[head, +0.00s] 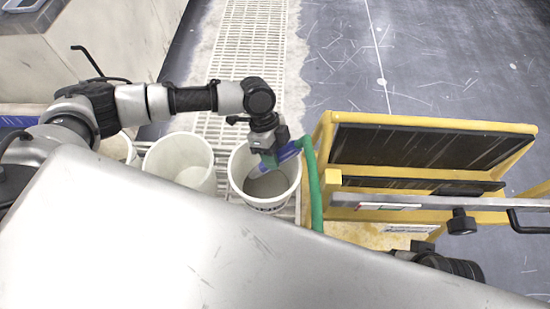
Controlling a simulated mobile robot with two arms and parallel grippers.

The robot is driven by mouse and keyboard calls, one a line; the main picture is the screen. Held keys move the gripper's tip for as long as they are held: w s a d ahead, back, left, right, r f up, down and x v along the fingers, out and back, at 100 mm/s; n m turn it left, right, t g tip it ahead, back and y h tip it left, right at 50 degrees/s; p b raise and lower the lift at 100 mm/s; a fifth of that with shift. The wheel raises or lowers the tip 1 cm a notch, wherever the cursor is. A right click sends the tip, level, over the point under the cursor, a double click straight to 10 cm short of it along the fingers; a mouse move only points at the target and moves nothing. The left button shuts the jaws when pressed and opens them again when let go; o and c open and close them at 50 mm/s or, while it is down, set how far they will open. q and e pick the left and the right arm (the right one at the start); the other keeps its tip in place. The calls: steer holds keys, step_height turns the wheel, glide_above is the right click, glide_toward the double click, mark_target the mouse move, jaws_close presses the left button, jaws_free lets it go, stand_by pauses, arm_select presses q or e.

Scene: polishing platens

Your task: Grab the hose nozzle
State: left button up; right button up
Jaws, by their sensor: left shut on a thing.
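The hose nozzle (288,151) is blue and sits at the end of a green hose (314,185). My left gripper (269,158) is shut on the nozzle, above the right-hand white bucket (236,183). The nozzle lies tilted across the bucket's far rim area, and the hose runs from it to the right and down outside the bucket. The fingertips are small and partly hidden by the gripper body. Part of my right arm shows at the lower right, but its gripper is not in view.
More white buckets (150,165) stand to the left. A yellow frame (325,150) with dark panels stands close on the right, with a rail and black handle (530,228). A floor grating (245,50) runs behind the buckets. The dark floor (440,60) at the back right is clear.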

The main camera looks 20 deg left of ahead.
step_height(320, 180, up, 12)
steer(key=p, duration=1.2)
